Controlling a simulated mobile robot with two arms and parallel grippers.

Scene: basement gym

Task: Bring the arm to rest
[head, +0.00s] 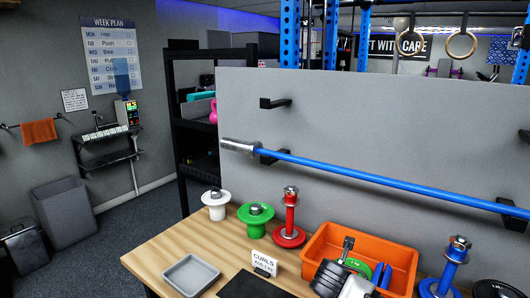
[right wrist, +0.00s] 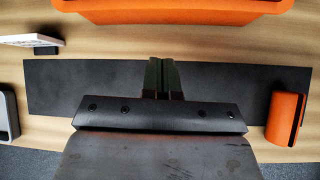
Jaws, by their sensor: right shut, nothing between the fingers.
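My right gripper (right wrist: 162,62) shows in the right wrist view. Its two dark fingers are together, with nothing visible between them. It is above a black mat (right wrist: 80,90) on the wooden table, with the fingers towards the orange bin (right wrist: 170,12). In the head view the mat (head: 250,287) is cut off by the bottom edge. A dark and light grey shape at the front of the orange bin (head: 318,240) may be part of my right arm; I cannot tell for sure. My left gripper is in neither view.
A small sign (head: 264,262), a grey tray (head: 191,274) and white (head: 216,212), green (head: 255,228) and red (head: 289,236) stands occupy the table (head: 150,262). An orange item (right wrist: 284,118) lies at the mat's right end. A blue barbell (head: 380,181) hangs on the panel behind.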

